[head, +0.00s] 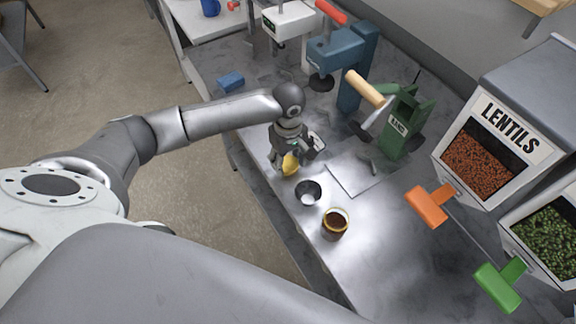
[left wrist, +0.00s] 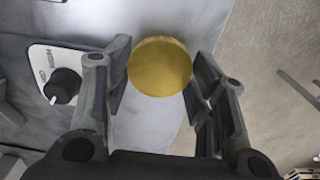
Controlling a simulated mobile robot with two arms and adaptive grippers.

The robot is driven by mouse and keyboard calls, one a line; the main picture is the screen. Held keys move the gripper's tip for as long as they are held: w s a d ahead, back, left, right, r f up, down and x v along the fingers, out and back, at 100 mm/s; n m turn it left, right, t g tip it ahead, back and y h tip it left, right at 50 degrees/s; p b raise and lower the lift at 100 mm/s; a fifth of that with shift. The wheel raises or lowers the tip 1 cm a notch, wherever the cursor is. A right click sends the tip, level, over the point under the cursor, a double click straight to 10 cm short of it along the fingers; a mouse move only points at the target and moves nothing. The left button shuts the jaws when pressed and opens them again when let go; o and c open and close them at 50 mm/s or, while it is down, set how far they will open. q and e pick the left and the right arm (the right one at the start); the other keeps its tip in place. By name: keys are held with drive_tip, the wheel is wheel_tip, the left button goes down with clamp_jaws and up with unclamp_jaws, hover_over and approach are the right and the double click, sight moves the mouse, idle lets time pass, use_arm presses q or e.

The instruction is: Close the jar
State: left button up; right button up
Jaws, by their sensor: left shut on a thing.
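My left gripper (head: 291,158) is shut on a round gold lid (head: 290,165), over the metal bench near its front edge. In the left wrist view the lid (left wrist: 160,67) shows as a flat yellow disc between the two fingers. The jar (head: 335,225) stands upright on the bench, below and to the right of the gripper in the head view. Its top is open, with a yellowish rim and dark brown contents. The lid is apart from the jar. My right gripper is not in view.
A small dark bowl (head: 308,192) stands between the gripper and the jar. A flat metal plate (head: 352,178) lies behind it. A green press (head: 403,122) and a blue press (head: 345,55) stand at the back. A lentils dispenser (head: 515,125) with an orange handle (head: 430,206) is at the right.

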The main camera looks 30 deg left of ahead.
use_arm(q)
drive_tip(key=s+d+r+b, duration=0.2)
drive_tip(key=s+d+r, duration=0.4)
drive_tip(key=s+r, duration=0.4)
drive_tip(key=s, duration=0.2)
drive_tip(key=shift+s+r, duration=0.25)
drive_tip(key=shift+s, duration=0.15)
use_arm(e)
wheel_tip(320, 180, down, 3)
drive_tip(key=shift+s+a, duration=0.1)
